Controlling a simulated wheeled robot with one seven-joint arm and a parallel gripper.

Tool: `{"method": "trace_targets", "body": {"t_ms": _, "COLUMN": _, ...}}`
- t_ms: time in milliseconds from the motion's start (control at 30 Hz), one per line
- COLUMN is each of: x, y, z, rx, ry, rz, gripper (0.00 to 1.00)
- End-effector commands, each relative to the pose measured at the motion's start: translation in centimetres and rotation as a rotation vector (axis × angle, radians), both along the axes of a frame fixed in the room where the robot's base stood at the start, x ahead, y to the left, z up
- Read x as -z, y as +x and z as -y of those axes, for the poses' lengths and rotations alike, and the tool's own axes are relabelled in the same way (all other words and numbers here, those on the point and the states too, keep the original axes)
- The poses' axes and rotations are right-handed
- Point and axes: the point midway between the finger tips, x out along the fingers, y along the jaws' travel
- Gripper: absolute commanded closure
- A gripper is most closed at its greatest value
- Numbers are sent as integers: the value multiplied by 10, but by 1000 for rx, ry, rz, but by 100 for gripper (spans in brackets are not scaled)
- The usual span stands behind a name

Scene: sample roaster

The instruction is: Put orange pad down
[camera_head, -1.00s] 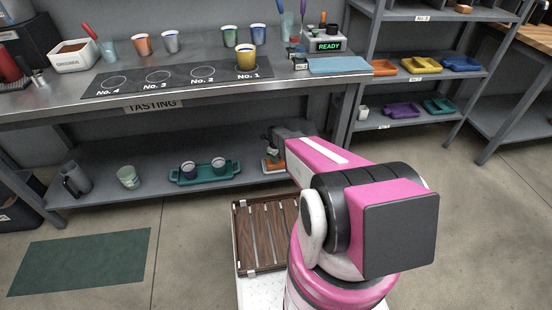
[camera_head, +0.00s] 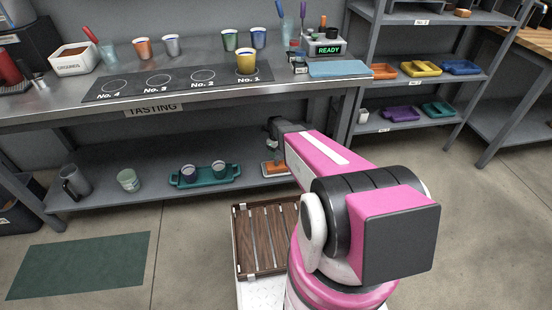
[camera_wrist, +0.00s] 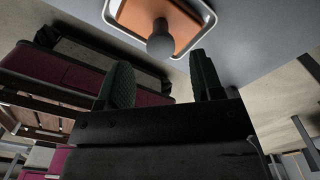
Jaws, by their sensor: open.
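The orange pad (camera_wrist: 150,16) lies in a shallow tray with a pale rim (camera_wrist: 210,17) in the wrist view. A dark grey round knob (camera_wrist: 160,46) stands up from the pad. In the head view the pad (camera_head: 270,169) is on the lower shelf under the tasting bench, partly hidden by my arm. My gripper (camera_wrist: 160,66) is open, with nothing between its fingers. The knob shows just beyond the fingertips, roughly midway between them. In the head view my gripper (camera_head: 272,145) is above the pad, its fingers hard to make out.
On the lower shelf (camera_head: 110,200), a teal tray (camera_head: 232,182) with two cups stands left of the pad. The bench top (camera_head: 300,84) overhangs the shelf. A slatted wooden crate (camera_head: 240,240) is beside my arm.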

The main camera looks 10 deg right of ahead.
Motion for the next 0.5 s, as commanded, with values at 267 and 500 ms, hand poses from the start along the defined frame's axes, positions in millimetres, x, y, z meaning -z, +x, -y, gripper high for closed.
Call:
{"method": "trace_targets", "body": {"t_ms": 267, "x": -38, "y": 0, "z": 0, "rx": 0, "ry": 0, "rz": 1, "gripper": 40}}
{"method": "trace_targets", "body": {"t_ms": 500, "x": -44, "y": 0, "z": 0, "rx": 0, "ry": 0, "rz": 0, "gripper": 40}}
